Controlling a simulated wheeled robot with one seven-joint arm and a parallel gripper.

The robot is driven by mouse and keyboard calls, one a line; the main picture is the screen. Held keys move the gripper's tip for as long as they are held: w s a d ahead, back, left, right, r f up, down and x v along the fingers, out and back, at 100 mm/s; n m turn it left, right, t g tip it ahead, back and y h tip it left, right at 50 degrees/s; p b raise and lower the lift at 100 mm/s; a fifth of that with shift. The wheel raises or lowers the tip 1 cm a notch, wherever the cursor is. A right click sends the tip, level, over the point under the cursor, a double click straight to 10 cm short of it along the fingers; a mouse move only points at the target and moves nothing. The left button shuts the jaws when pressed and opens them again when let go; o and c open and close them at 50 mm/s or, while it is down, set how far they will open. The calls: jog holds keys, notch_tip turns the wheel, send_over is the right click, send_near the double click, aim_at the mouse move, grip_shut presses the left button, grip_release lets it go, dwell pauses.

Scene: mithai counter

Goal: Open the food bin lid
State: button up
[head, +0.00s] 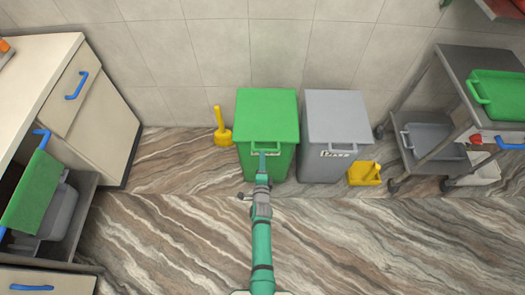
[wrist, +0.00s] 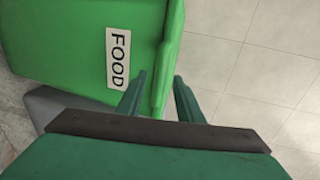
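The green food bin (head: 279,163) stands against the wall, its lid (head: 267,112) down and flat. A green handle (head: 280,145) is on the lid's front edge. My gripper (head: 263,156) is at the front of the bin, just below this handle. In the wrist view the bin's front wall (wrist: 60,50) carries a FOOD label (wrist: 118,58). The green lid edge or handle (wrist: 168,60) runs between the two fingers of my gripper (wrist: 159,76). The fingers are apart, one on each side, with no clear contact.
A grey bin (head: 336,118) stands close on the right, with a yellow dustpan-like item (head: 364,174) by it. A yellow brush or plunger (head: 221,128) is on the left. A cart (head: 440,95) and a cabinet with an open drawer (head: 82,190) flank the clear floor.

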jog(key=shift+x, duration=2.95)
grip_shut()
